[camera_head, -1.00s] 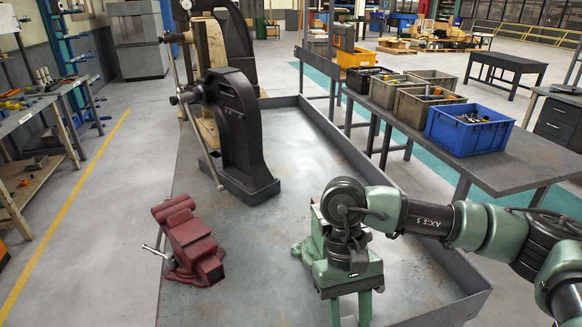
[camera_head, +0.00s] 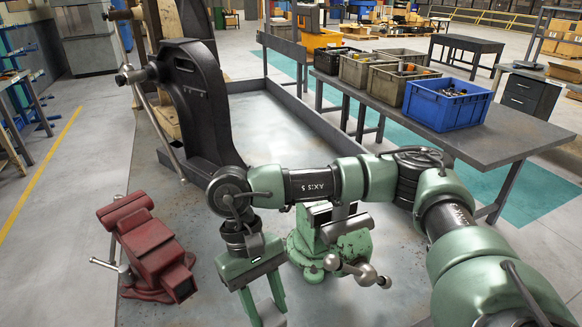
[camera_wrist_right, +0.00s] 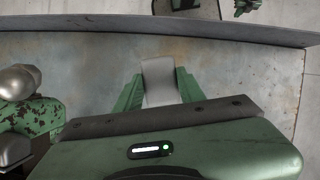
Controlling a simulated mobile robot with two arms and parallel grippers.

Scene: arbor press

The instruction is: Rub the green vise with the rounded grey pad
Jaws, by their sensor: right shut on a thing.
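The green vise (camera_head: 336,240) stands on the grey metal bench, right of my right gripper in the head view. Its worn green side and metal screw end show at the left edge of the wrist view (camera_wrist_right: 30,116). My right gripper (camera_head: 266,312) points down beside the vise, with a gap between them in the picture. In the wrist view its green fingers are shut on the rounded grey pad (camera_wrist_right: 160,80). My left gripper is not in view.
A red vise (camera_head: 152,248) stands left of my gripper. A black arbor press (camera_head: 195,105) stands behind. The bench (camera_head: 270,125) has a raised rim along its far side. A side table (camera_head: 505,135) holds a blue crate (camera_head: 446,107) and several bins.

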